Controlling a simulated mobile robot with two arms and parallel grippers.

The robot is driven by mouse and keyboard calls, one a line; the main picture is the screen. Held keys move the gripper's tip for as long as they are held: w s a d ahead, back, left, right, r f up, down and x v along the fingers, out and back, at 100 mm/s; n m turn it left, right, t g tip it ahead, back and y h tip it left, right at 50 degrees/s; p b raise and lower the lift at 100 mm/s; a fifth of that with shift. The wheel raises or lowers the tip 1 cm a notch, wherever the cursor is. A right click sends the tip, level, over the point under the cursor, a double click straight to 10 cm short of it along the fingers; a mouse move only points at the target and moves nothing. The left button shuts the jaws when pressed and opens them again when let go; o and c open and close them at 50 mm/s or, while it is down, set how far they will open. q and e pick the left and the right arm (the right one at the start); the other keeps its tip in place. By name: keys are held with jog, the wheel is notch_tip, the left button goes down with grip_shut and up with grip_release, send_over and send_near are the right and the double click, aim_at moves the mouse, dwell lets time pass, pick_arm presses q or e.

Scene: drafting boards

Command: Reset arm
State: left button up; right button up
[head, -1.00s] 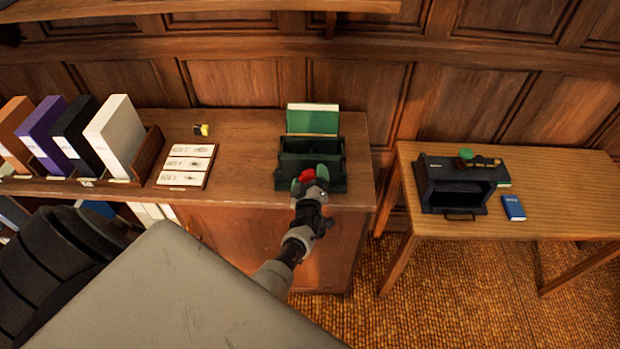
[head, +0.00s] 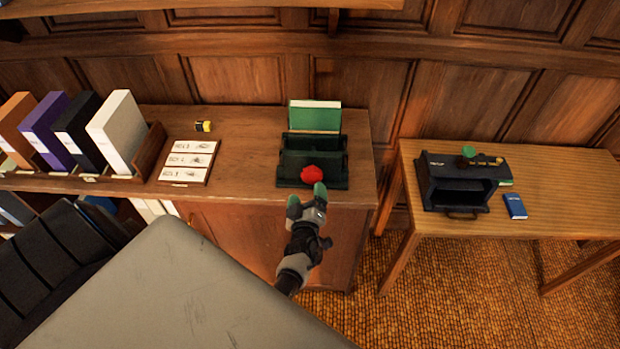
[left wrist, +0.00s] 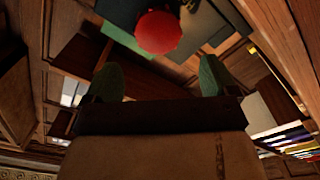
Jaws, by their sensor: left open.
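My left gripper (head: 307,193) is open in the head view, in front of the cabinet's front edge, just below a dark green box. Its two green fingertips are apart with nothing between them. A red round object (head: 312,174) sits at the front of the dark green box (head: 332,160), just beyond the fingertips. In the left wrist view the red object (left wrist: 158,32) shows beyond the spread fingers (left wrist: 157,80), apart from them. My right gripper is in neither view.
Binders (head: 117,130) and a card panel (head: 187,162) stand left on the cabinet top (head: 235,160). A small yellow-black item (head: 203,126) lies behind. A table (head: 570,200) at right holds a dark case (head: 428,185) and a blue book (head: 515,206).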

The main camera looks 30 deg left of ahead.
aim_at(312, 180)
pick_arm(q)
jog(key=shift+s+d+f, duration=0.15)
jog(key=shift+d+f, duration=0.1)
jog(key=shift+d, duration=0.2)
jog(key=shift+s+d+f, duration=0.1)
jog(key=shift+d+f, duration=0.15)
jog(key=shift+d, duration=0.2)
jog(key=x, duration=0.9)
jog(key=shift+w+a+r, duration=0.1)
jog(key=shift+w+a, duration=0.15)
jog(key=shift+s+n, duration=0.1)
jog(key=shift+n, duration=0.2)
jog(key=shift+s+n, duration=0.1)
jog(key=shift+n, duration=0.2)
jog(key=shift+d, duration=0.1)
jog(key=shift+s, duration=0.1)
